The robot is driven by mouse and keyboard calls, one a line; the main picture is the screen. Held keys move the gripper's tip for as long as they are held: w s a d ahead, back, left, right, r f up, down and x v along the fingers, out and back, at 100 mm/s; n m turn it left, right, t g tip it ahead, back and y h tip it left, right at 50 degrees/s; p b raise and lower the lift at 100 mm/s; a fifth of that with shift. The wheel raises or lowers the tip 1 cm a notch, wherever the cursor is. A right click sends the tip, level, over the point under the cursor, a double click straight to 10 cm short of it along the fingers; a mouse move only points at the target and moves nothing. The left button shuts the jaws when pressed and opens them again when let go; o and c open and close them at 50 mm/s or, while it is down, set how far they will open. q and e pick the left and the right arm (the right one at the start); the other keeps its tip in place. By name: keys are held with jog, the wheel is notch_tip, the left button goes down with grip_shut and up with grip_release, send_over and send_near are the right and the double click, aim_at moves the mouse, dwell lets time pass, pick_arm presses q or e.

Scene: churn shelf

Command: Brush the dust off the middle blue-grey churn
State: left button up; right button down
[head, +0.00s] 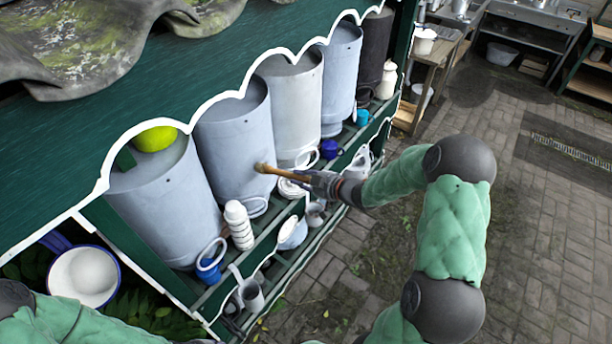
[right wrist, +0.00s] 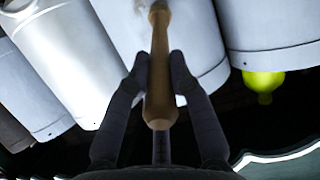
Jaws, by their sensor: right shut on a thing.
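The middle blue-grey churn (head: 232,128) stands on the green shelf, between another blue-grey churn (head: 160,205) on its left and a paler grey churn (head: 293,95) on its right. My right gripper (head: 322,183) is shut on a brush with a wooden handle (right wrist: 159,85). The brush head (head: 264,168) is at the lower right front of the middle churn; I cannot tell whether it touches. In the right wrist view the handle stands between the two fingers, with the churn (right wrist: 196,40) behind it. I cannot make out dust. My left gripper is out of view.
A blue-grey churn (head: 341,72) and a dark churn (head: 375,45) stand farther right. A yellow-green round thing (head: 155,138) is at the left churn. The scalloped roof edge hangs above.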

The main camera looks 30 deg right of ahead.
jog(key=shift+s+a, duration=0.1)
jog(key=shift+a, duration=0.2)
jog(key=shift+s+r+p, duration=0.1)
jog(key=shift+r+p, duration=0.55)
jog(key=shift+r, duration=0.2)
jog(key=shift+w+d+p, duration=1.15)
jog(key=shift+w+d, duration=0.4)
jog(key=shift+d, duration=1.9)
jog(key=shift+s+a+r, duration=0.25)
jog(key=shift+s+a, duration=0.25)
jog(key=shift+a, duration=0.65)
jog(key=shift+s+a+r, duration=0.2)
jog(key=shift+s+a, duration=0.25)
jog(key=shift+a, duration=0.75)
jog(key=shift+s+a+r, duration=0.25)
jog(key=shift+s+a, duration=0.25)
jog(key=shift+a, duration=0.65)
